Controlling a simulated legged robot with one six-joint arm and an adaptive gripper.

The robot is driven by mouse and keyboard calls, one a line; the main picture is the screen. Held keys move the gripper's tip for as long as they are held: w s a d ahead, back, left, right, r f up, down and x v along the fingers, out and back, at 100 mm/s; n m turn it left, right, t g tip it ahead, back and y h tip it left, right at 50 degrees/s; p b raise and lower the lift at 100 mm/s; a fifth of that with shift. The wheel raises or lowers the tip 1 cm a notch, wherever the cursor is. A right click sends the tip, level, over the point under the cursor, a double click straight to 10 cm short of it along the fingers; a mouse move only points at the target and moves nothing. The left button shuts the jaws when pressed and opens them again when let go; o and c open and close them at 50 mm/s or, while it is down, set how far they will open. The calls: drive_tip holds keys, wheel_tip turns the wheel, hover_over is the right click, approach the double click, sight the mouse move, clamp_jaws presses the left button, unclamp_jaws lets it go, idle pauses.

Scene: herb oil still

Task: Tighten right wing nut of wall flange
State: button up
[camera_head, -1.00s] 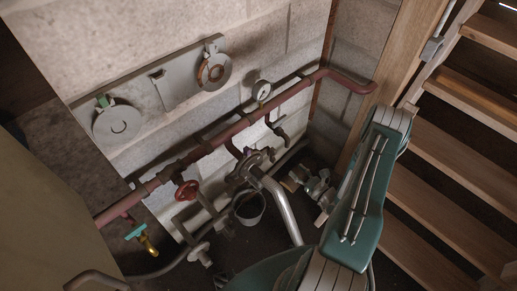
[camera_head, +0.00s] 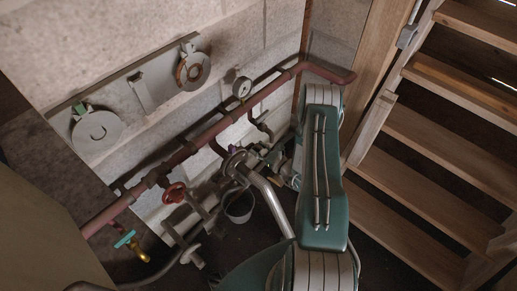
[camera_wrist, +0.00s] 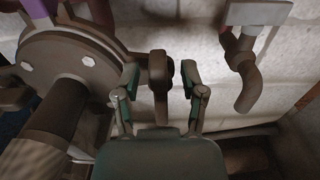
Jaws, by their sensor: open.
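The round wall flange (camera_wrist: 72,52), dark with pale bolt heads, fills the left of the wrist view, with a thick pipe running from it. In the head view, the flange (camera_head: 234,162) sits below the red pipe, beside my arm. A dark brown upright piece at its right side, which looks like the right wing nut (camera_wrist: 158,92), stands between my fingers. My gripper (camera_wrist: 159,74) is open, one finger on each side of that piece, with gaps showing. Contact cannot be told. A purple part (camera_wrist: 88,10) shows at the top left. In the head view my gripper is mostly hidden.
A grey hooked pipe fitting (camera_wrist: 245,70) hangs to the right of my gripper. A red pipe (camera_head: 205,137) with a gauge (camera_head: 242,88) and red handwheel (camera_head: 174,192) runs along the block wall. A bucket (camera_head: 239,206) stands below the flange. Wooden stairs (camera_head: 430,150) rise at right.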

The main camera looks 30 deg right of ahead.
clamp_jaws()
drive_tip(key=shift+m, duration=0.3)
drive_tip(key=m, duration=0.4)
drive_tip(key=shift+w+d+f, duration=0.15)
drive_tip(key=shift+d, duration=0.25)
drive_tip(key=m, duration=0.4)
drive_tip(key=f+m, duration=0.1)
drive_tip(key=m, duration=0.4)
drive_tip(key=d+f+m, duration=0.1)
drive_tip(key=m, duration=0.3)
drive_tip(key=shift+w+d+m, duration=0.1)
drive_tip(key=shift+w+m, duration=0.15)
drive_tip(key=shift+m, duration=0.05)
